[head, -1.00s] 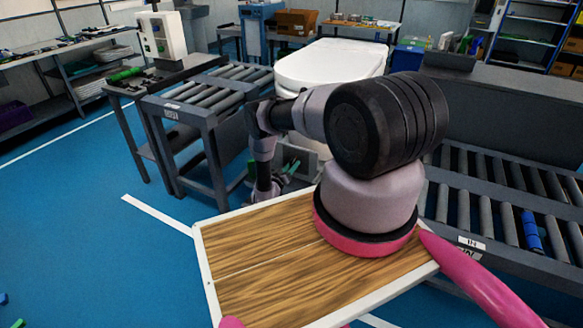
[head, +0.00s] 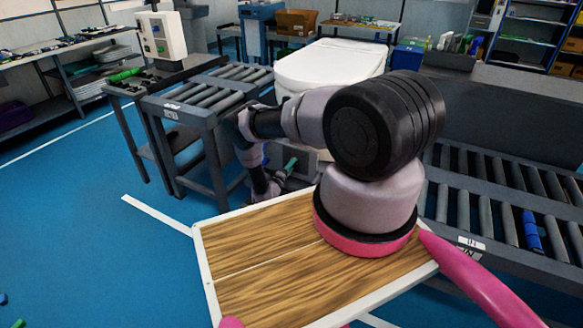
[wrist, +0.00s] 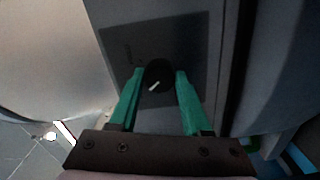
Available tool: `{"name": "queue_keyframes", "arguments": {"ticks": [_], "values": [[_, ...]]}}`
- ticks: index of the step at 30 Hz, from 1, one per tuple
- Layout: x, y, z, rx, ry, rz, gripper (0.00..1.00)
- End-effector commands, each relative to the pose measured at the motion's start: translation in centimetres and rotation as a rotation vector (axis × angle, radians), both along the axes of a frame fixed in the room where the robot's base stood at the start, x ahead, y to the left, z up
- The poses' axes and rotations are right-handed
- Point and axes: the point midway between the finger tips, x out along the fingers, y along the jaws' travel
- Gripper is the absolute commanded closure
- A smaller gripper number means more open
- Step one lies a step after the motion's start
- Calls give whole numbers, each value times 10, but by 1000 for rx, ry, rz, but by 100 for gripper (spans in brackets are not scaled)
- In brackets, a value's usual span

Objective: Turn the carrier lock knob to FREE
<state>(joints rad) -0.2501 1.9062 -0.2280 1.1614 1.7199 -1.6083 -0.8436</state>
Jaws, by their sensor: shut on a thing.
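In the wrist view, the carrier lock knob (wrist: 157,72) is a round black knob with a white pointer line, set on a dark square panel (wrist: 190,40). The pointer line lies diagonally, between lower left and upper right. The green fingers of my gripper (wrist: 160,79) stand one on each side of the knob and are shut on it. Markings on the panel are too faint to read, so I cannot tell which position the knob is at. In the head view, my gripper shows only as a bit of green (head: 290,166) low beside the carrier, and the knob is hidden.
A roller conveyor (head: 205,98) is at the left and another (head: 490,190) at the right. A control box (head: 160,35) stands on the back-left bench.

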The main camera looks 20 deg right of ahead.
Motion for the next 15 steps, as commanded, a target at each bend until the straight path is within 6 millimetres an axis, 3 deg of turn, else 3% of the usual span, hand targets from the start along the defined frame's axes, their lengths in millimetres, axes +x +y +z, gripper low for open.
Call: {"name": "queue_keyframes", "arguments": {"ticks": [15], "values": [[0, 1, -1, -49, 66, 2, 100]]}}
